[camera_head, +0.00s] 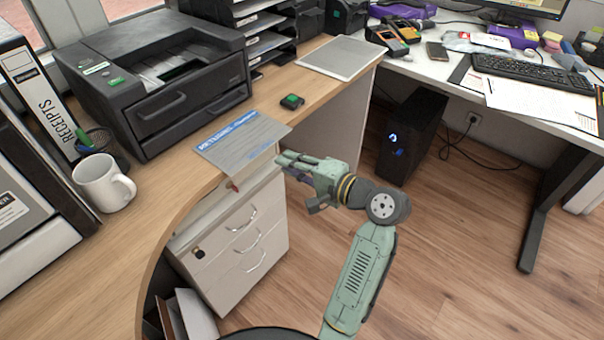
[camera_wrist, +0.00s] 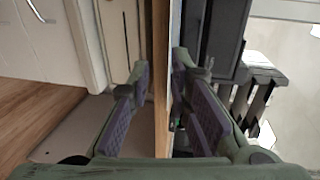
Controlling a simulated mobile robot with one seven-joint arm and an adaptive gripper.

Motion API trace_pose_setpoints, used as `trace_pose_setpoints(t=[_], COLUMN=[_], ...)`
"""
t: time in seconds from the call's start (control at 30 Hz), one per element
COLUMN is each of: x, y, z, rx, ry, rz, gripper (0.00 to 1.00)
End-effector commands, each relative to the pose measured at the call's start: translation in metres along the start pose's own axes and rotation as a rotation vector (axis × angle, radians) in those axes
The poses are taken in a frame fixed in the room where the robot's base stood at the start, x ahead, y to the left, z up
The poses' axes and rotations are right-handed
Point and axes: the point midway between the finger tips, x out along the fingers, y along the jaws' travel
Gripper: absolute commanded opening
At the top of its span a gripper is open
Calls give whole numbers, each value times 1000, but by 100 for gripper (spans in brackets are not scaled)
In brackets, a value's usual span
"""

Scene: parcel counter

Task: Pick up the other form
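A grey sheet form with a blue printed header (camera_head: 242,142) lies on the wooden counter, and its near part reaches the counter's front edge. My gripper (camera_head: 287,164) is just to the right of the form's near corner, at the counter edge. In the wrist view my gripper (camera_wrist: 160,100) has its two purple-padded fingers apart, one on each side of a wooden edge (camera_wrist: 161,70) seen edge-on. I cannot tell whether the form is between the fingers. No grip on anything shows.
A small dark block with a green top (camera_head: 292,102) lies behind the form. A black printer (camera_head: 150,80), white mug (camera_head: 103,184) and receipts binder (camera_head: 45,100) stand to the left. A pale flat pad (camera_head: 341,57) lies farther back. A drawer cabinet (camera_head: 235,245) is below.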

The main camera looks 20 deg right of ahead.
Motion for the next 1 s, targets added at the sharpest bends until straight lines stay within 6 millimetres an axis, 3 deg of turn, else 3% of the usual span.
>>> trace_pose_setpoints(t=[0.5, 1.0], x=[59, 72], y=[-14, -15], z=[0, 0], rx=[1, -1], ry=[-3, 0], rz=[0, 0], gripper=[18, 18])
